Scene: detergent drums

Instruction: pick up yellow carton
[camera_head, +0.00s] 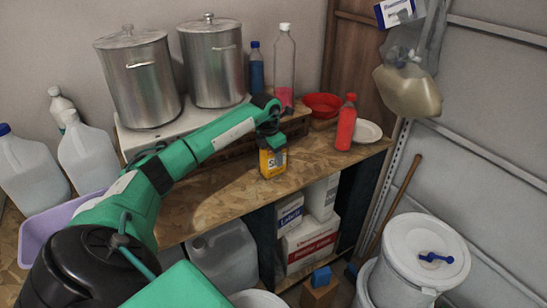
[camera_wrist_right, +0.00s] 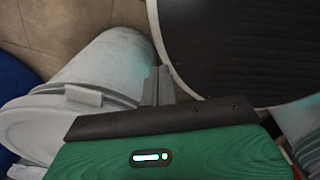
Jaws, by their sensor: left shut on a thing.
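The yellow carton (camera_head: 272,164) stands upright on the wooden worktop near its front edge, with dark print on its front. My left gripper (camera_head: 274,146) comes down on it from above and is shut on its upper part, hiding the top. I cannot tell whether the carton's base touches the worktop. My right gripper (camera_wrist_right: 158,84) shows in the right wrist view, its fingers together and empty, away from the carton.
A red bottle (camera_head: 346,122), a white plate (camera_head: 367,131) and a red bowl (camera_head: 323,104) are to the right. Steel pots (camera_head: 138,85) and a clear bottle (camera_head: 284,70) stand behind. White drums (camera_head: 425,255) stand on the floor at right.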

